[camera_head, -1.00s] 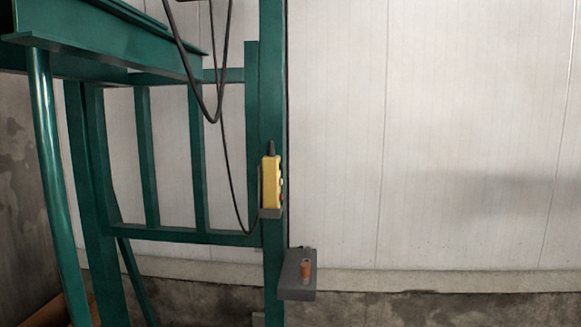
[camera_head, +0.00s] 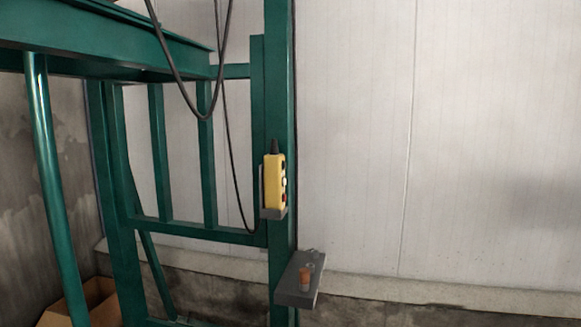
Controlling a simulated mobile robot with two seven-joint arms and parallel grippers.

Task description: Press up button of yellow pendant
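The yellow pendant (camera_head: 274,182) stands upright in a small grey holder (camera_head: 273,213) on the green vertical post, near the middle of the head view. It has a dark tip on top. Its buttons show as small dark, red and pale spots along its right side; which one is the up button is too small to tell. Neither of my grippers is in view.
A green frame (camera_head: 190,232) fills the left. A cardboard box (camera_head: 85,303) lies at lower left. A pale wall (camera_head: 480,140) stands right.

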